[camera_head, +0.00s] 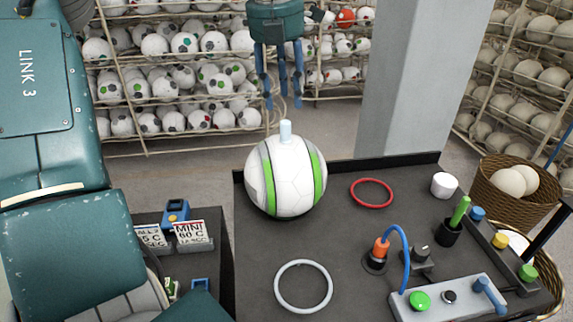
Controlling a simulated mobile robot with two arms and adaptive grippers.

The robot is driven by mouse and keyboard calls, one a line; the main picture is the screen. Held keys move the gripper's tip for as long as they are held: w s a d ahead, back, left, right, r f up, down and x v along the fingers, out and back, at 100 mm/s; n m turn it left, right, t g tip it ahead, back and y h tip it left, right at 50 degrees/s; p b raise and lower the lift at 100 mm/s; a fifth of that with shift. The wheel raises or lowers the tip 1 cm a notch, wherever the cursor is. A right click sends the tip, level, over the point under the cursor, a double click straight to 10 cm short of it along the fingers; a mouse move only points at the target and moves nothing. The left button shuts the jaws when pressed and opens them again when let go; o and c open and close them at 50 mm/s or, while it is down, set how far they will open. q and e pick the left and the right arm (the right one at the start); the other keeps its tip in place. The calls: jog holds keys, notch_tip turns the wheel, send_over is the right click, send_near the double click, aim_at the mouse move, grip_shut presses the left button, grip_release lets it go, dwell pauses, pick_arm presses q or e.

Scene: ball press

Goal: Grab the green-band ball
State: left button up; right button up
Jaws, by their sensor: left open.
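The green-band ball (287,192) is white with green and dark bands. It sits near the back left of the dark table. A small pale blue cylinder (286,131) stands up at its top. My left gripper (281,98) has blue fingers that hang downward, spread and empty. It appears above the ball and apart from it; its exact distance in depth is hard to tell. My right gripper is not in view.
The dark table (340,220) bears a red ring (372,193), a grey ring (303,287), a white cup (444,185) and a control box (449,299) with a green button. A wicker basket (519,204) stands right. A grey pillar (408,80) and ball racks stand behind.

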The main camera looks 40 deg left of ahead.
aim_at(284, 123)
pick_arm(q)
jog(key=f, duration=0.2)
jog(key=f+p, duration=0.1)
jog(key=f, duration=0.1)
jog(key=shift+w+a+f, duration=0.1)
jog(key=shift+w+f, duration=0.1)
jog(key=shift+f, duration=0.1)
jog(key=shift+w+a+f+p, duration=0.1)
jog(key=shift+f+p, duration=0.15)
jog(key=shift+p, duration=0.05)
jog(key=f+p, duration=0.3)
jog(key=f, duration=0.1)
jog(key=shift+w+a, duration=0.1)
jog(key=shift+w, duration=0.15)
jog(key=shift+w+a+f, duration=0.1)
jog(key=shift+w+f, duration=0.05)
jog(key=shift+f, duration=0.3)
jog(key=shift+r, duration=0.1)
grip_shut()
